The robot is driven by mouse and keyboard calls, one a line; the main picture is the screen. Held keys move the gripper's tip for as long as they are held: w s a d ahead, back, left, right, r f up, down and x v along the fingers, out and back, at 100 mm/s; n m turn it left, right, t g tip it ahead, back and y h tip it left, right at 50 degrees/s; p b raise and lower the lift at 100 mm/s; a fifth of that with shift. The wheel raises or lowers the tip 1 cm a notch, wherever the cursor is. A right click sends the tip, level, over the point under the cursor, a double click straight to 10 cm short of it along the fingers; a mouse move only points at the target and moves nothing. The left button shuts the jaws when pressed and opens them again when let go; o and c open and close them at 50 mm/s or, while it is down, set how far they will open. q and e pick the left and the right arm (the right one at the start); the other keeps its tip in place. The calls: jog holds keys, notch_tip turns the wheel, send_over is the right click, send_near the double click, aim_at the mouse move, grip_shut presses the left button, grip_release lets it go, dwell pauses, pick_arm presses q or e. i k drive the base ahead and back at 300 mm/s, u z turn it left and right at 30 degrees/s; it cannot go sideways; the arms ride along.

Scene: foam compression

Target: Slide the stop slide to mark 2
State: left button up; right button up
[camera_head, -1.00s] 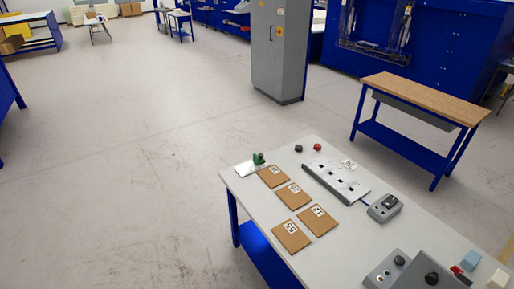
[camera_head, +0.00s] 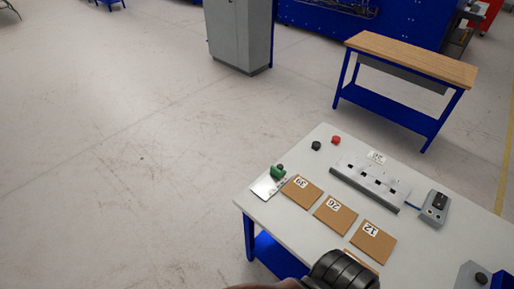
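On the grey-white table (camera_head: 310,226), a small green piece (camera_head: 277,172) with a dark knob stands at the upper edge of a bright metal plate (camera_head: 265,186), near the far left corner. It may be the stop slide, but I cannot tell for sure. No mark 2 is readable at this size. A dark ribbed part of my own arm covers the near edge of the table at the bottom. No gripper fingers show, so neither gripper can be seen against the green piece.
Brown numbered pads (camera_head: 335,215) lie in a row beside the metal plate. A slotted panel (camera_head: 366,182), a grey switch box (camera_head: 435,207), a black knob (camera_head: 316,146) and a red knob (camera_head: 336,140) are also on the table. A wooden-topped bench (camera_head: 410,58) stands behind; floor to the left is clear.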

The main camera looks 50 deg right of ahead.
aim_at(278, 172)
jog(key=i, duration=2.85)
jog(key=z, duration=4.3)
